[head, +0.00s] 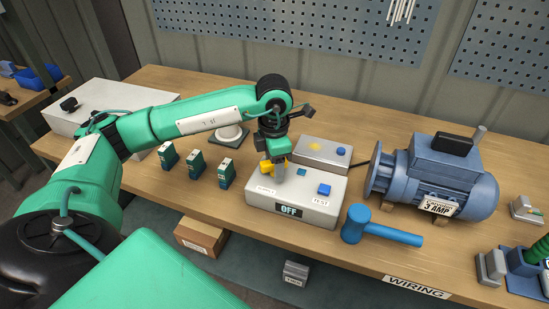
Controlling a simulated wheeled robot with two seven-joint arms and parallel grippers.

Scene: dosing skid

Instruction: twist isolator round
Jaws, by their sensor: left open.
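The isolator box (306,203) is a light grey case on the wooden bench. Its front label (289,211) reads OFF, and a blue button (324,190) sits on its top at the right. A yellow part (266,168) shows at the box's left rear, by my left gripper (280,172). I cannot tell whether the yellow part is the isolator handle or how it is turned. My left gripper points down over the box's top, with its fingers open close to the yellow part. Contact is hard to make out. My right gripper is not in view.
A second grey box (322,153) stands behind. A blue motor (440,180) with a 3 AMP label is to the right, and a blue mallet (380,227) lies in front of it. Several green fuse blocks (196,163) stand to the left. A WIRING label (416,287) marks the bench edge.

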